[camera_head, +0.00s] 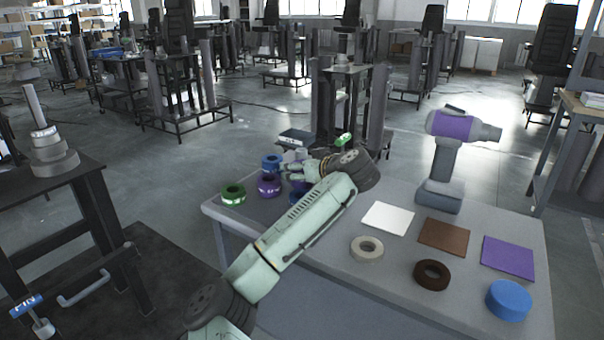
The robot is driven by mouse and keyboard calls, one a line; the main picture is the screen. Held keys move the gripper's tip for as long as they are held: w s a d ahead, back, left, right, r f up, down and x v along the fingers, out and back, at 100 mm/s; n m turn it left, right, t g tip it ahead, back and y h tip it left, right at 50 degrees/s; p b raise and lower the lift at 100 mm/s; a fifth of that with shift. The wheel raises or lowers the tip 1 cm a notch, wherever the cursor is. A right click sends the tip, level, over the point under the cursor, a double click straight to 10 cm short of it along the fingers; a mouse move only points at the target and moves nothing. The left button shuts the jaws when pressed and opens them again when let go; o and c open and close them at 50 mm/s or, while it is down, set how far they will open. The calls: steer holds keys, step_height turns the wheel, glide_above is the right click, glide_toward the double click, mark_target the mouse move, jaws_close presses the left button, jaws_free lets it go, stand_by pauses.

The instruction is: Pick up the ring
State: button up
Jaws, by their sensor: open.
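Several rings lie on the grey table (330,262). A green ring (232,194), a purple ring (269,186) and a blue ring (271,162) are at its left end. A pale ring (367,249) and a dark brown ring (432,274) lie near the front. My gripper (286,171) is open, low over the left end, just right of the purple and blue rings. More blue shows beneath it, partly hidden by my arm. I cannot tell whether the fingers touch any ring.
White (388,218), brown (443,236) and purple (507,258) squares lie on the table's right half. A blue round piece (509,300) is at the front right. A purple-and-grey drill (445,160) stands upright at the back. A dark table (40,190) stands at left.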

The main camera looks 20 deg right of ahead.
steer(key=shift+c, duration=0.3)
steer(key=c, duration=1.5)
